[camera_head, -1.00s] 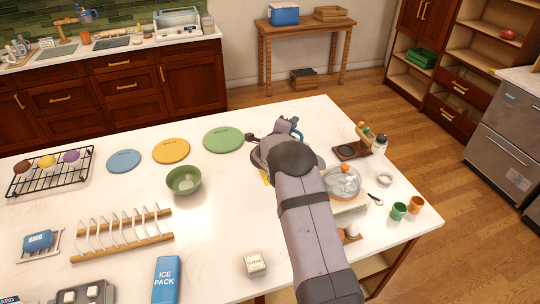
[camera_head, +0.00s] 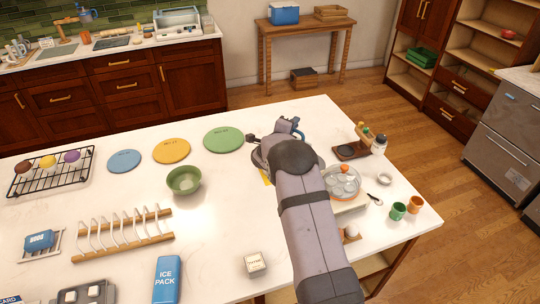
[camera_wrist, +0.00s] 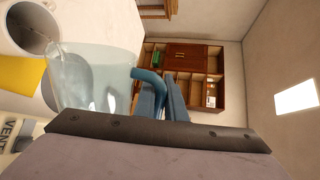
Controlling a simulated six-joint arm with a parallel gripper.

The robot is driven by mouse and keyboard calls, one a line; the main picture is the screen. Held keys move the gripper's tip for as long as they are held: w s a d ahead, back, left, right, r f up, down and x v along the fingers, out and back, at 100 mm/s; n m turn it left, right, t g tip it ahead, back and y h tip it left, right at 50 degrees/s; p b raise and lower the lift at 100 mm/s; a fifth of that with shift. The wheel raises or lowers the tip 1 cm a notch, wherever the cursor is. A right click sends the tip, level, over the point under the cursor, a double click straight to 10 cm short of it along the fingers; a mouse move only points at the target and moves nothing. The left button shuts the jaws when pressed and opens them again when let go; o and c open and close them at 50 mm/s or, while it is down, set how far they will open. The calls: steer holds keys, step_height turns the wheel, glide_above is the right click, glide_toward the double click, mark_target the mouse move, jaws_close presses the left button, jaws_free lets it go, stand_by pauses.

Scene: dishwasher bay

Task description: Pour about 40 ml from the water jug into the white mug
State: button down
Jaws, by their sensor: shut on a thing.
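My gripper (camera_wrist: 160,90) is shut on the blue handle of the clear water jug (camera_wrist: 90,85) in the wrist view. The jug is tilted, with its lip at the opening of the white mug (camera_wrist: 54,8). A thin clear streak, apparently water, runs at the lip toward the mug's inside. The level in the mug cannot be read. In the head view my gripper (camera_head: 287,130) is past the end of my arm, with a bit of blue handle showing. My arm hides most of the jug and the mug there.
A glass pot with an orange knob (camera_head: 342,182) stands close to the right of my arm. A green bowl (camera_head: 184,180) and a green disc (camera_head: 223,139) lie to the left. A yellow patch (camera_wrist: 20,74) lies beside the mug.

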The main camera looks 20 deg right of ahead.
mark_target(300, 133)
steer(key=shift+w+a+r+p, duration=0.2)
steer(key=shift+p, duration=0.15)
stand_by(0.7)
steer(key=shift+m+t, duration=0.3)
steer(key=shift+m, duration=0.6)
steer(key=f+b, duration=0.1)
steer(key=b, duration=0.1)
steer(key=s+d+f+b, duration=0.1)
steer(key=b, duration=0.1)
steer(key=s+f+b, duration=0.1)
steer(key=b, duration=0.1)
steer(key=shift+d, duration=0.35)
steer(key=shift+s+d+b, duration=0.1)
steer(key=shift+s+b, duration=0.2)
steer(key=shift+b, duration=0.15)
steer(key=shift+r+m, duration=0.2)
steer(key=shift+m, duration=0.2)
steer(key=shift+d+f, duration=0.1)
steer(key=shift+f, duration=0.05)
